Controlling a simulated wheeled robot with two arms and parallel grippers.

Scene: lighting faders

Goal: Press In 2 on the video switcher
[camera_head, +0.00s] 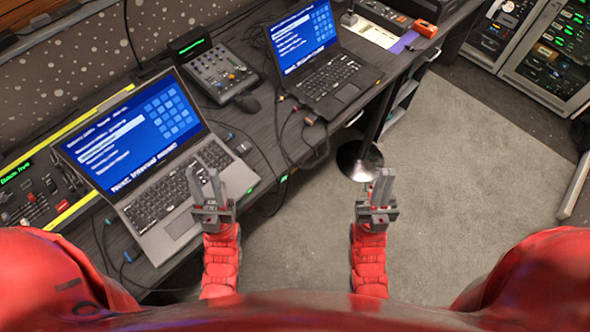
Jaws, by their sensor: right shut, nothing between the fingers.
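No label reading In 2 can be made out, and I cannot tell which device is the video switcher. A console with a green display and red and grey controls (38,200) sits at the far left of the desk. A small grey panel with knobs and buttons (214,72) stands between the two laptops. My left gripper (206,180) is open and empty, with its fingers in front of the near laptop's keyboard in the picture. My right gripper (381,183) is shut and empty, over the carpet to the right of the desk. Neither visibly touches a control.
A large open laptop (128,135) and a smaller one (318,50) stand on the dark desk (258,150). Loose cables (300,122) lie between them. An orange item (425,28) is at the far end. Equipment racks (545,50) stand back right.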

